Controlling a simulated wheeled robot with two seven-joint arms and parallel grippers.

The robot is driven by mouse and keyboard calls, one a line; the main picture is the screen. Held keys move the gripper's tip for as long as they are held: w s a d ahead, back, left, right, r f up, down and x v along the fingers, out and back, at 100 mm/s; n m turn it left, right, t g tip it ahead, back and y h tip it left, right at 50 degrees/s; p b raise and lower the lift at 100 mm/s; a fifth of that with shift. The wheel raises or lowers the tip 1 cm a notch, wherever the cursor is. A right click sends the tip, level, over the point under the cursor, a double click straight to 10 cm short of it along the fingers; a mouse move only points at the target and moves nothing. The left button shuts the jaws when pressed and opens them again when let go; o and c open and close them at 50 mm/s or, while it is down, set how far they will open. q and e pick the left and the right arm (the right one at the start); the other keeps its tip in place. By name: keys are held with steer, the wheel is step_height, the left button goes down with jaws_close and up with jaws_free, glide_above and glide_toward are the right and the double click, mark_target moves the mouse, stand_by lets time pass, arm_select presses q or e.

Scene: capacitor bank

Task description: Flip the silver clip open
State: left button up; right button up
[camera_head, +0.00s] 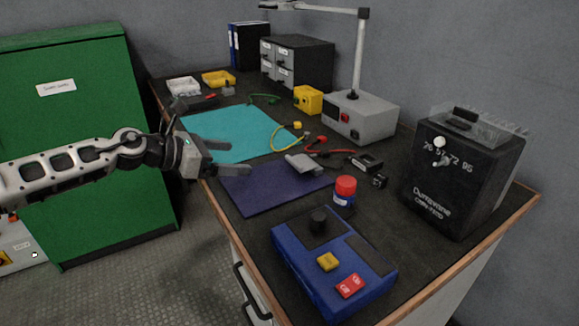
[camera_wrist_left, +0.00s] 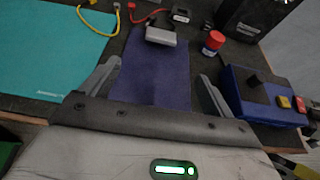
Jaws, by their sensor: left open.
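A flat silver-grey piece, which looks like the silver clip (camera_head: 303,163), lies at the far right edge of the dark purple mat (camera_head: 262,190) on the bench. It also shows in the left wrist view (camera_wrist_left: 161,36), beyond the fingers; I cannot tell whether its lid is up or down. My left gripper (camera_head: 229,159) is open and empty above the left part of the mat, pointing towards the clip but apart from it. In the left wrist view (camera_wrist_left: 160,72) its two fingers are spread wide over the mat. My right gripper is not in view.
A red-capped jar (camera_head: 345,190) and a blue box with knobs (camera_head: 333,262) stand nearer right. Yellow and red leads (camera_head: 277,141), a grey lamp base (camera_head: 360,117) and a black unit (camera_head: 463,177) stand behind. A teal mat (camera_head: 232,135) lies clear at left.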

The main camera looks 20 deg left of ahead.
mark_target(292, 161)
arm_select(q)
steer(key=x, duration=0.4)
steer(key=shift+w+d+r+p, duration=0.1)
steer(key=shift+w+d+p, duration=0.2)
steer(key=shift+d, duration=0.15)
steer(key=b+x, duration=0.1)
steer(key=x, duration=0.8)
steer(key=shift+f, duration=0.2)
steer(key=shift+w+d+f, duration=0.2)
steer(key=shift+w+d, duration=0.15)
steer(key=shift+w, duration=0.1)
